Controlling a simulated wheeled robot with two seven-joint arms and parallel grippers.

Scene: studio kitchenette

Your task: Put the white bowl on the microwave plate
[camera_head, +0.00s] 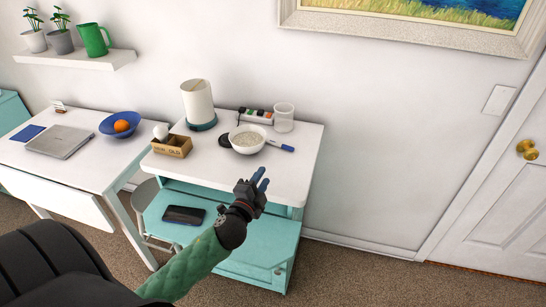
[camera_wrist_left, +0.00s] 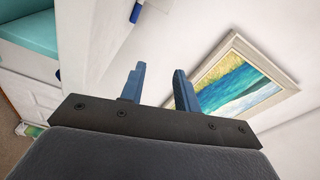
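The white bowl (camera_head: 238,146), holding something pale and grainy, stands upright on the white top of a teal cabinet. My left gripper (camera_head: 262,178) is in front of the cabinet top's front edge, nearer to me than the bowl and apart from it. Its blue fingers are spread with nothing between them, which also shows in the left wrist view (camera_wrist_left: 160,88). The bowl cannot be made out in the left wrist view. No microwave or microwave plate is visible. My right gripper is not in view.
Around the bowl are a blue marker (camera_head: 286,148), a glass (camera_head: 284,118), a power strip (camera_head: 255,116), a white canister (camera_head: 198,102) and a wooden box (camera_head: 172,147). A phone (camera_head: 184,215) lies on the lower teal surface. The cabinet top's front right is clear.

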